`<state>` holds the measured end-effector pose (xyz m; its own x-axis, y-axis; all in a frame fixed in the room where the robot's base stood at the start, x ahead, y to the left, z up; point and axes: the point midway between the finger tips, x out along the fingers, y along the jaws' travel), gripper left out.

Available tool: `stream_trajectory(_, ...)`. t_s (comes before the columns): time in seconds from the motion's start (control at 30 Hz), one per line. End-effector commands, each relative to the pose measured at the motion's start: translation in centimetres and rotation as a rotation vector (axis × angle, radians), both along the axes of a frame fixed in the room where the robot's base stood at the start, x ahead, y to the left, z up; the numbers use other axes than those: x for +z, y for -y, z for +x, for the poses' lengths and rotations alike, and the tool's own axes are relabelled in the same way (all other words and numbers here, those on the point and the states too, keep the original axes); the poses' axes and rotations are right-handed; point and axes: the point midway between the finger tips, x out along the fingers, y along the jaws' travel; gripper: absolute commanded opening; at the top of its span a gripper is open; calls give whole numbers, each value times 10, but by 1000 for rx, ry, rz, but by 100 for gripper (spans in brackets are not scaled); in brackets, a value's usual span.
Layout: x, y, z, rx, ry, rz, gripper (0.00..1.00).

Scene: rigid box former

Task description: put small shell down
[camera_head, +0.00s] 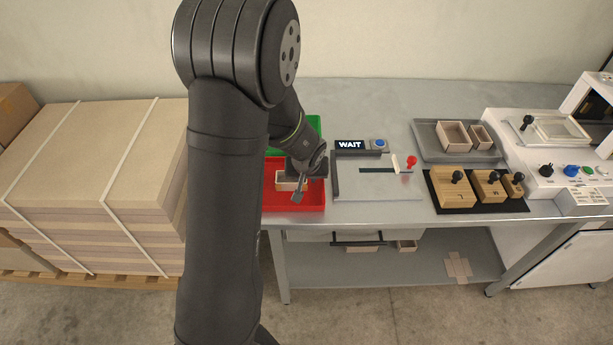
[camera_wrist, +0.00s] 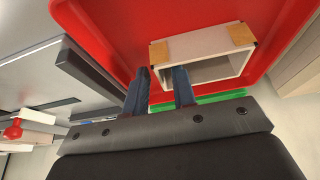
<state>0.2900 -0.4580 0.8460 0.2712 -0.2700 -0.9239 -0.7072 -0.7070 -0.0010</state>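The small shell (camera_wrist: 200,47), a pale open box with tan tape at its corners, lies in the red tray (camera_wrist: 100,25). In the head view the shell (camera_head: 284,186) is partly covered by my gripper (camera_head: 299,194), which is low over the red tray (camera_head: 300,208). In the wrist view my gripper's two dark fingers (camera_wrist: 161,88) stand apart with a visible gap. One finger is beside the shell, the other overlaps its open side. Red tray shows between the left finger and the shell's wall. I cannot tell if a finger touches the shell.
A green tray (camera_head: 313,125) lies behind the red one. To the right are a plate with a WAIT display (camera_head: 351,145) and red knob (camera_head: 411,161), a grey tray (camera_head: 425,138) with two open boxes, and wooden blocks with black knobs (camera_head: 453,190). Stacked board (camera_head: 90,150) stands left.

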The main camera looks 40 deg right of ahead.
Motion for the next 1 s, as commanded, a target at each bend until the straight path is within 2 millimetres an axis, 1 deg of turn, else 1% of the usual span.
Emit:
stream_trajectory(0.23, 2, 0, 0, 0, 1, -1, 24)
stream_trajectory(0.37, 13, -2, -2, -1, 2, -2, 24)
stream_trajectory(0.47, 26, -6, -6, 1, 2, -4, 24)
stream_trajectory(0.8, 80, -21, -22, 0, 1, -3, 24)
stream_trajectory(1.0, 104, -28, -29, 0, 1, -3, 24)
